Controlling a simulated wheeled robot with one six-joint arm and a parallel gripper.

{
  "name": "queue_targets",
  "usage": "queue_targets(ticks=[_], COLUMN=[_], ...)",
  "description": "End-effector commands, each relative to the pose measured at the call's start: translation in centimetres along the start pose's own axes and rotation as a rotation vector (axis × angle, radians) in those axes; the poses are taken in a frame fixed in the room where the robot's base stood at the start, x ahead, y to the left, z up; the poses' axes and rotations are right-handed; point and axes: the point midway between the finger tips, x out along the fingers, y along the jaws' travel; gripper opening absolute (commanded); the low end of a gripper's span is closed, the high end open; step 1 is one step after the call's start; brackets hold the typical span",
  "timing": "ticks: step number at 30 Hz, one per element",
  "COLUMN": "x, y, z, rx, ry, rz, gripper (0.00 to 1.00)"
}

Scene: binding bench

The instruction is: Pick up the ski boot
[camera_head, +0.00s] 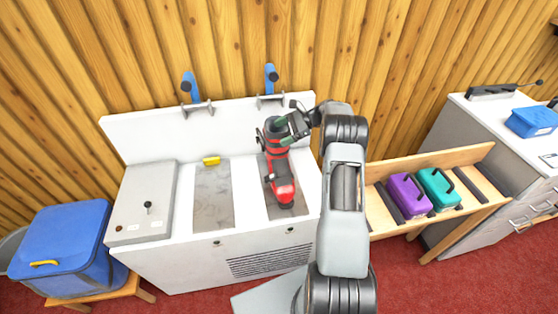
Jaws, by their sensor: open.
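The ski boot (283,190) is red with black parts. It stands upright on the right-hand dark strip of the white bench (246,186), with its toe pointing toward the front. My gripper (284,128) is open at the top of the boot, by its cuff. The fingers overlap the upper boot in this view, and I cannot tell whether they touch it. Part of the cuff is hidden behind the gripper.
Blue clamps (190,88) stand on the bench's back panel. A grey control box (142,205) with a small lever is at the left. A blue bin (62,248) stands further left. A wooden rack (425,218) at the right holds purple (408,196) and teal (439,190) cases.

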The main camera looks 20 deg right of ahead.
Motion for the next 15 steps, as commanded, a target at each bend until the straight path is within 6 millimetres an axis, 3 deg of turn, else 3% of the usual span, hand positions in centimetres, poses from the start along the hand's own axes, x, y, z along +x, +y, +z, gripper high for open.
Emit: queue_targets(ticks=[2, 15], x=[-0.01, -0.02], y=[0.00, 0.05], z=[-0.01, -0.08], rx=[0.000, 0.002], ry=[0.000, 0.000], rz=[0.000, 0.001], gripper=[0.81, 0.38])
